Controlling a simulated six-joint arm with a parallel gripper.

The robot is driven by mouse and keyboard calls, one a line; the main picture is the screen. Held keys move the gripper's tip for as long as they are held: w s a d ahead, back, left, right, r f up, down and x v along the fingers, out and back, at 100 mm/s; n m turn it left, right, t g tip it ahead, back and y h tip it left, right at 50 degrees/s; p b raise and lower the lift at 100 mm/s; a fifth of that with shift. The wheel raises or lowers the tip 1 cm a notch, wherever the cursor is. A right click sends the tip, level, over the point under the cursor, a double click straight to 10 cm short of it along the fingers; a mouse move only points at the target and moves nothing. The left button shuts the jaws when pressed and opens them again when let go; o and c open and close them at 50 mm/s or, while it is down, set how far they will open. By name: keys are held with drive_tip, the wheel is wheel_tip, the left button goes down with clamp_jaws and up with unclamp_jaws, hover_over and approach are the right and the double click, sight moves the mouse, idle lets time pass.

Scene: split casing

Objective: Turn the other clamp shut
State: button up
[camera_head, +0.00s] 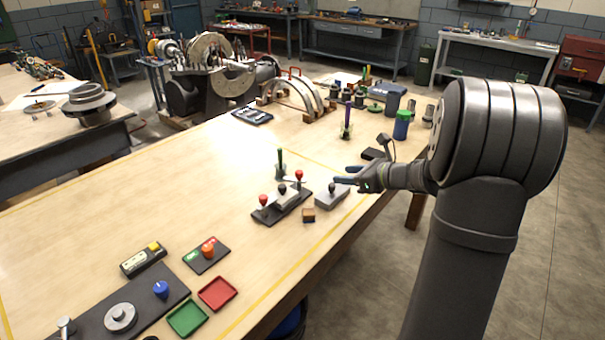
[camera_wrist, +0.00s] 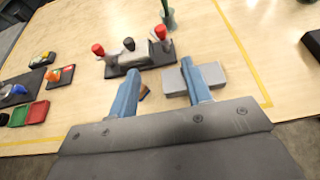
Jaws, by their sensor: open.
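A dark fixture base (camera_head: 266,214) stands on the bench and also shows in the wrist view (camera_wrist: 140,67). On it sits a grey casing piece with a black knob (camera_head: 283,188). A red-knobbed clamp (camera_head: 263,200) stands at the near end and another red-knobbed clamp (camera_head: 298,175) at the far end. Both red knobs show in the wrist view. Which way each clamp is turned is too small to tell. A separate grey block (camera_head: 328,202) with a black knob lies to the right. My gripper (camera_head: 345,175) is open and empty, its blue fingers above that block's area.
Bench between is clear.

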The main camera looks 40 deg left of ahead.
sight(301, 173)
drive_tip(key=x, duration=1.7)
drive_tip(key=shift+a, duration=0.2)
drive_tip(key=c, duration=1)
